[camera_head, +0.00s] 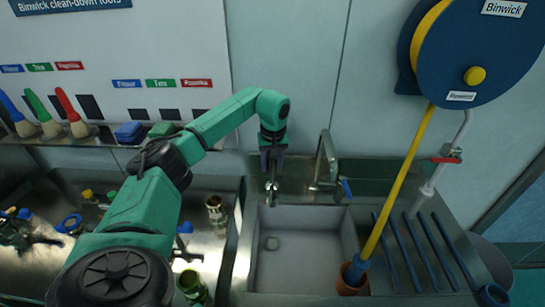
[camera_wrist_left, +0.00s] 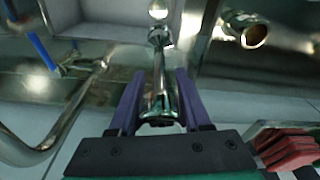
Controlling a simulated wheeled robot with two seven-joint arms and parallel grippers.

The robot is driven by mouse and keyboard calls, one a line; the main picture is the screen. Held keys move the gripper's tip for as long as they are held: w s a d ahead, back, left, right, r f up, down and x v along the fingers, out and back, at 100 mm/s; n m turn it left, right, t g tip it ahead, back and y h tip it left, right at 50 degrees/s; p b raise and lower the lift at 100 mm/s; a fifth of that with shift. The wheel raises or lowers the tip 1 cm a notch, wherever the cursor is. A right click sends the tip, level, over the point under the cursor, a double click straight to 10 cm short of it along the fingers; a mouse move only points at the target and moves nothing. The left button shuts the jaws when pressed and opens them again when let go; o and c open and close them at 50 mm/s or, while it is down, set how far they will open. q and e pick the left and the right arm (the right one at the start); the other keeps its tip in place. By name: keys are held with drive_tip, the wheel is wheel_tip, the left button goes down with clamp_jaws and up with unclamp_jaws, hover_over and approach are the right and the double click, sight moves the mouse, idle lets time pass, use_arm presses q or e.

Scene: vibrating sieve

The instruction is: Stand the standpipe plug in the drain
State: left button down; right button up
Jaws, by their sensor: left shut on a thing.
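My left gripper (camera_head: 270,170) is shut on the standpipe plug, a shiny metal tube (camera_head: 271,189), held above the back edge of the sink (camera_head: 300,270). My right gripper is not in view.
A tap (camera_head: 326,165) with a blue lever stands behind the sink, right of my gripper. Another metal tube (camera_head: 215,209) stands on the counter left of the sink. A yellow hose or pole (camera_head: 398,190) slants down at the sink's right side. The basin looks empty.

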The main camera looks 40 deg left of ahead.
sight(272, 185)
use_arm(q)
drive_tip(key=shift+s+d+f+b, duration=0.2)
drive_tip(key=shift+b, duration=0.2)
drive_tip(key=shift+s+d+f+b, duration=0.1)
drive_tip(key=shift+s+f+b, duration=0.05)
drive_tip(key=shift+f+b, duration=0.3)
drive_tip(key=shift+s+d+f+b, duration=0.1)
drive_tip(key=shift+s+f+b, duration=0.05)
drive_tip(key=shift+f+b, duration=0.25)
wheel_tip(272, 185, down, 8)
drive_tip(key=b, duration=0.7)
drive_tip(key=shift+w+a, duration=0.1)
drive_tip(key=shift+w, duration=0.05)
drive_tip(key=shift+w+f+b, duration=0.1)
drive_tip(key=shift+f+b, duration=0.15)
drive_tip(key=shift+b, duration=0.1)
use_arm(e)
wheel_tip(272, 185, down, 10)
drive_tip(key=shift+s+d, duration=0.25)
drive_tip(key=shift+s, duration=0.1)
use_arm(q)
drive_tip(key=shift+r, duration=0.1)
drive_tip(key=shift+r+p, duration=0.15)
drive_tip(key=shift+p, duration=0.3)
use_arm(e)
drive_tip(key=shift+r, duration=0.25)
use_arm(q)
drive_tip(key=shift+f, duration=0.2)
